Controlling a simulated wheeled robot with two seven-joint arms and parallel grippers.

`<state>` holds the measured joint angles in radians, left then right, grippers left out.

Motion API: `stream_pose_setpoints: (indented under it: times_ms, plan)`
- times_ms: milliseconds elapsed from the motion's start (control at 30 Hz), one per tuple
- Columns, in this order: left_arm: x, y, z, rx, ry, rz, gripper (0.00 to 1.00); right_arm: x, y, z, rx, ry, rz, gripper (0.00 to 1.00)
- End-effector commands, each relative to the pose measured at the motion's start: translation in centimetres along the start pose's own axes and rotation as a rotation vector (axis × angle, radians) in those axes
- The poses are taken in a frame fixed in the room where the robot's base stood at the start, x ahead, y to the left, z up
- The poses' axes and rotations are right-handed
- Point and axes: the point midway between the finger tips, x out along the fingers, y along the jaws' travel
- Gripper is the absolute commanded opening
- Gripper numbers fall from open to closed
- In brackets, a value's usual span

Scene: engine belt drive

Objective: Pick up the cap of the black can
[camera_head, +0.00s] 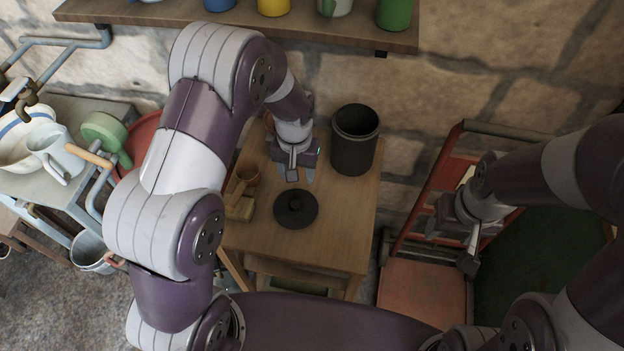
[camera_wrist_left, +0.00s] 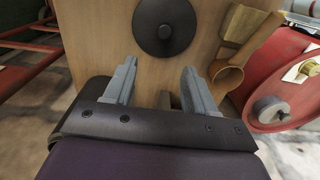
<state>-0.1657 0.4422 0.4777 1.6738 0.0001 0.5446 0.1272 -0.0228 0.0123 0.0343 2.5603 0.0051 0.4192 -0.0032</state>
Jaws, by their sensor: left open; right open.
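The black can (camera_head: 354,140) stands upright and uncovered at the back right of the small wooden table (camera_head: 340,240). Its round black cap (camera_head: 296,209), with a small knob in the middle, lies flat on the tabletop in front of it. My left gripper (camera_head: 300,177) is open above the table, behind the cap and apart from it. In the left wrist view the cap (camera_wrist_left: 165,26) lies beyond the two open, empty fingers (camera_wrist_left: 155,85). My right gripper (camera_head: 471,245) is open and empty, off to the right over the red chair-like frame.
A wooden ladle (camera_head: 247,175) and a wooden block (camera_head: 240,208) lie left of the cap. A shelf (camera_head: 300,33) with colored mugs is on the wall behind. A red frame (camera_head: 425,285) stands right of the table. The tabletop right of the cap is clear.

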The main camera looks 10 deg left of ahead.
Motion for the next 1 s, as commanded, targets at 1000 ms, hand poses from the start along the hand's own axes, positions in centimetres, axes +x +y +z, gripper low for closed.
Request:
stream_pose_setpoints:
  times_ms: [1000]
  plan:
    - [11.8,0.1,0.6,-0.004,-0.003,0.000,0.16,-1.3,0.0,-0.2,0.000,0.003,0.000,0.58]
